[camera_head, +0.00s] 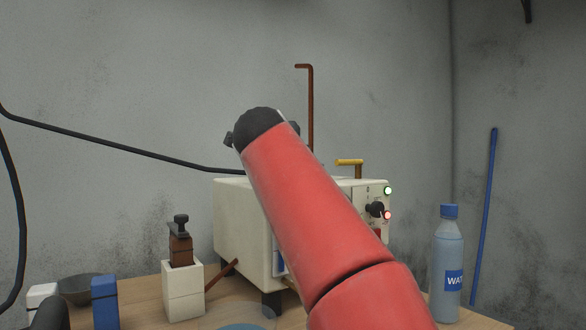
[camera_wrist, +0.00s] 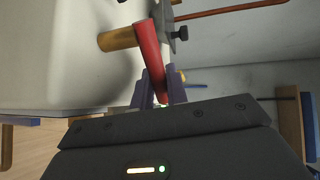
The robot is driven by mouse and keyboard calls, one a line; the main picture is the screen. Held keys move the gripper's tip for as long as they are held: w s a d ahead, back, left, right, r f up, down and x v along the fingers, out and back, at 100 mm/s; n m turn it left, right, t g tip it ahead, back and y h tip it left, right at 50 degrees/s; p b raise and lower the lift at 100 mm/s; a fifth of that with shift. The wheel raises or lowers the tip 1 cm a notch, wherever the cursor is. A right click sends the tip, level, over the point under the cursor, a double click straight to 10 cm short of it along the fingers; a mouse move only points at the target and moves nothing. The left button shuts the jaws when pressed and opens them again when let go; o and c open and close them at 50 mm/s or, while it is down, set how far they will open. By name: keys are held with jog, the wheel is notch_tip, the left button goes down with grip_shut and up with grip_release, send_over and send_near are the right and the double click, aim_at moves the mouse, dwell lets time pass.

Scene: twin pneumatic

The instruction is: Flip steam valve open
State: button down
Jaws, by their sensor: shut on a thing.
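In the wrist view a red lever (camera_wrist: 149,48) runs down between the two bluish fingers of my gripper (camera_wrist: 159,86), which is shut on it. The lever's upper end is beside a brass-coloured pipe (camera_wrist: 118,39) that comes out of the cream machine (camera_wrist: 62,60) and a grey fitting with a dark knob. I take the lever to be the steam valve's handle. In the head view the cream machine (camera_head: 234,212) stands on the table, and my red arm covers its middle. My gripper and the lever are hidden there.
A rusty bent pipe (camera_head: 310,110) rises behind the machine. A white block with a brown part and black knob (camera_head: 183,290), a blue box (camera_head: 105,303) and a dark bowl (camera_head: 80,288) stand left. A water bottle (camera_head: 447,262) stands right, with a blue rod (camera_head: 484,215) behind.

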dwell(0.4)
jog(key=c, duration=1.5)
grip_release()
jog(key=shift+b+v, duration=1.05)
jog(key=shift+v, duration=2.9)
